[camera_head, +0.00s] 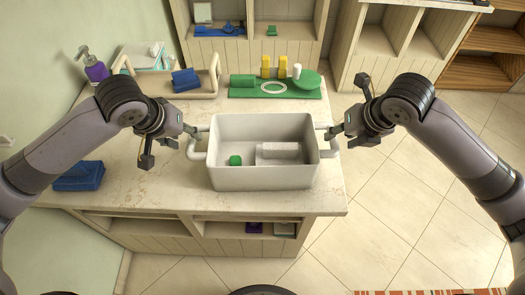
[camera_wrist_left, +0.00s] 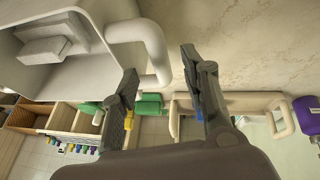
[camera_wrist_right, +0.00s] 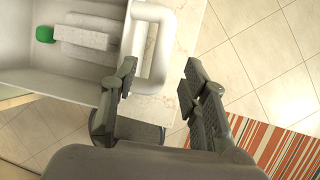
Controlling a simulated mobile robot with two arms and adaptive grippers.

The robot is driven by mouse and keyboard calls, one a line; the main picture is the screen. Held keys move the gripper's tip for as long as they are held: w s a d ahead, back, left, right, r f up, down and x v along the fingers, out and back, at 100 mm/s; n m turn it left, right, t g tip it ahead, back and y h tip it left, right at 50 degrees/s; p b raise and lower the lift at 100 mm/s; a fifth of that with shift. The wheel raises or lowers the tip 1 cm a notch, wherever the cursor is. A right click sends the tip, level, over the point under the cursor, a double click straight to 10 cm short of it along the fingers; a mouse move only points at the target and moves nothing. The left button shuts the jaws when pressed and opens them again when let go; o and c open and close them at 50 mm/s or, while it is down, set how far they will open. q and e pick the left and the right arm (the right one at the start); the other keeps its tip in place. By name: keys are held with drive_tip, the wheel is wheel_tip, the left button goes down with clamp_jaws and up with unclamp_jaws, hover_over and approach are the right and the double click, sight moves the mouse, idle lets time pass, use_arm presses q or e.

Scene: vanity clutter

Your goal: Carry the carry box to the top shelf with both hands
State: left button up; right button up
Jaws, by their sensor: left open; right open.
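The carry box (camera_head: 263,181) is a white open bin standing upright on the counter, with a loop handle at each end. A green item (camera_head: 235,160) and a pale block (camera_head: 280,153) lie inside it. My left gripper (camera_head: 197,131) is open at the left handle (camera_head: 193,150); in the left wrist view that handle (camera_wrist_left: 148,35) lies ahead of and near the fingers (camera_wrist_left: 160,85). My right gripper (camera_head: 333,133) is open at the right handle (camera_head: 331,150); in the right wrist view that handle (camera_wrist_right: 160,50) lies ahead of the fingers (camera_wrist_right: 155,85). I cannot tell whether either touches.
Behind the box is a green mat (camera_head: 243,93) with yellow bottles (camera_head: 265,67) and a white ring. A wooden-railed tray (camera_head: 205,88) with a blue item stands back left. A folded blue cloth (camera_head: 79,176) lies left. Shelves (camera_head: 385,40) stand behind; the floor at right is clear.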

sight(190, 140)
use_arm(q)
drive_tip(key=shift+x, duration=2.65)
use_arm(e)
drive_tip(key=shift+x, duration=2.65)
use_arm(q)
clamp_jaws()
use_arm(e)
clamp_jaws()
